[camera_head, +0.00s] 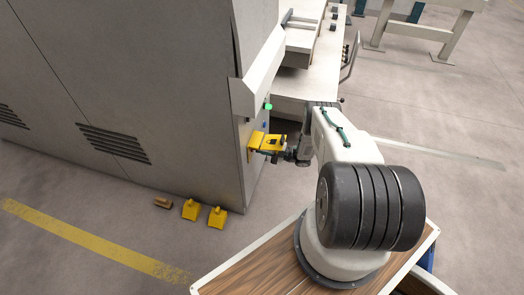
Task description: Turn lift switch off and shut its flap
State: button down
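A yellow part (262,139) sits on the narrow end face of the large grey cabinet, below a small green light (267,106). It looks like the lift switch's housing or flap and sticks out from the face. My gripper (278,152) is dark and small here, right at the yellow part, in front of or just under it. I cannot tell whether they touch. The fingers are too small and overlapped to show whether they are open or shut. The switch itself and its position cannot be made out, and neither can how far the flap is open.
The grey cabinet (150,80) fills the left. A sloping light cover (262,75) juts out above the yellow part. A machine table (322,75) stands behind my arm. Two yellow blocks (204,213) and a brown piece (163,202) lie on the floor.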

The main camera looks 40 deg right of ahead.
jog(key=shift+n+g, duration=0.4)
jog(key=shift+n, duration=0.6)
jog(key=c, duration=1.4)
grip_release()
jog(key=shift+c, duration=0.2)
jog(key=shift+d, duration=0.15)
jog(key=v, duration=0.7)
jog(key=shift+s+d, duration=0.25)
jog(key=shift+d, duration=0.05)
